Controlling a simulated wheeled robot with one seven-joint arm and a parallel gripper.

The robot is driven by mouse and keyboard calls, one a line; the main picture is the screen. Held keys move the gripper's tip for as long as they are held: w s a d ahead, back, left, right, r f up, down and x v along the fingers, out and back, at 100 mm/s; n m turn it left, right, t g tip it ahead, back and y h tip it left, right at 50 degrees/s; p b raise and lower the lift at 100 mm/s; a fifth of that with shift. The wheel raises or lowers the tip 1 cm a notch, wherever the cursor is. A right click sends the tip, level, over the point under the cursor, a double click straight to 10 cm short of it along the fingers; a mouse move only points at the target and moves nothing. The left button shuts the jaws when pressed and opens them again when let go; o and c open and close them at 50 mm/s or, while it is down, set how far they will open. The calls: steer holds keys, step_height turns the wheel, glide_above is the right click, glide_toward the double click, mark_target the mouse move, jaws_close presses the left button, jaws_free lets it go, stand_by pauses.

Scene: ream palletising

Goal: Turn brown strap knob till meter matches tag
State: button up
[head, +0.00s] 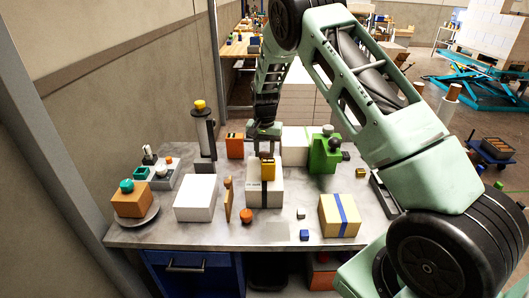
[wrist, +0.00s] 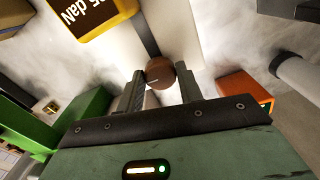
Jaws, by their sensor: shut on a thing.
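The brown knob (wrist: 160,74) sits between my gripper's two fingers (wrist: 160,88) in the wrist view, and the jaws are shut on it. A pale tick mark shows on its face. In the head view my gripper (head: 264,137) is over the back of a white strapped ream pack (head: 254,199), hiding most of the knob. A dark strap (wrist: 147,36) runs across the pack. The yellow meter (head: 268,171) stands on the pack; in the wrist view its dark display (wrist: 85,15) is upside down, ending in "daN", its number partly cut off. Small print on the pack's front is unreadable.
A green block-like fixture (head: 322,155) stands close right of my gripper, and an orange box (head: 235,146) left. A white pack (head: 195,198), a wooden piece (head: 228,199) and a blue-strapped yellow box (head: 340,215) share the table. The front middle has small loose blocks.

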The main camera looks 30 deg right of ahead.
mark_target(264, 153)
steer(key=shift+r+m, duration=0.1)
steer(key=shift+m, duration=0.5)
steer(key=o, duration=1)
step_height(264, 153, up, 17)
steer(key=b, duration=0.3)
steer(key=shift+r+b, duration=0.2)
steer(key=shift+b, duration=0.1)
